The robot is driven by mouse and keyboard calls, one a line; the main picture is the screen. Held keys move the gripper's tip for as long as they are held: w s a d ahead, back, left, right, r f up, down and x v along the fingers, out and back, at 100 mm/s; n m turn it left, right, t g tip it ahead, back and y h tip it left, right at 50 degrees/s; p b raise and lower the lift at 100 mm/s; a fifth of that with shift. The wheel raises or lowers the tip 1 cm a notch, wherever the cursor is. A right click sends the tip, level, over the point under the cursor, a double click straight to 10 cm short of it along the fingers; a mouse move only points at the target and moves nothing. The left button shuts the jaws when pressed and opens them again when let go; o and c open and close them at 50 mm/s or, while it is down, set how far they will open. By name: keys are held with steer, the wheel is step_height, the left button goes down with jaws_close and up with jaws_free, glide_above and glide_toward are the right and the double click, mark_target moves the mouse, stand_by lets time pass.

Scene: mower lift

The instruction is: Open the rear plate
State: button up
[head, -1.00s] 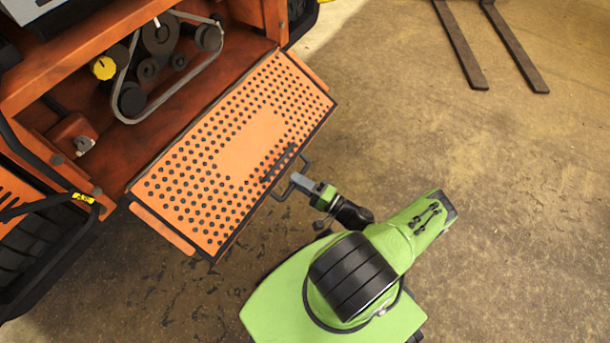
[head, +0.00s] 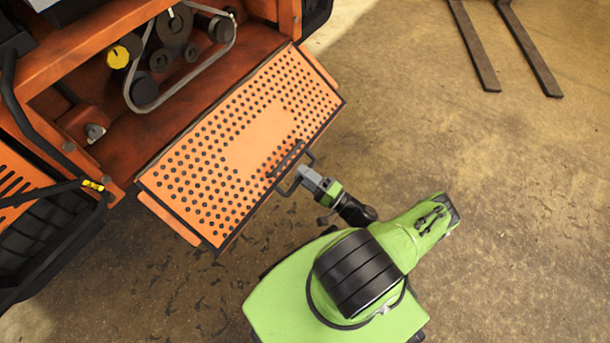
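The rear plate (head: 246,134) is an orange panel with many dark holes, on the back of the orange mower in the head view. It is swung down and outward, with its face up and the machinery behind it exposed. A dark bar handle (head: 290,179) stands out from its outer edge. My gripper (head: 303,174) is at this handle, on the outer side of the plate, with its tip at or against the bar. The fingers are too small to tell whether they are open or closed around it.
Inside the mower are a belt with pulleys (head: 182,82) and a yellow knob (head: 119,56). A black wheel (head: 28,240) is at the left. Two dark fork bars (head: 520,38) lie at the upper right. The concrete floor (head: 520,220) on the right is clear.

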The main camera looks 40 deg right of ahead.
steer(key=v, duration=0.7)
steer(key=shift+s, duration=0.3)
steer(key=shift+d, duration=0.1)
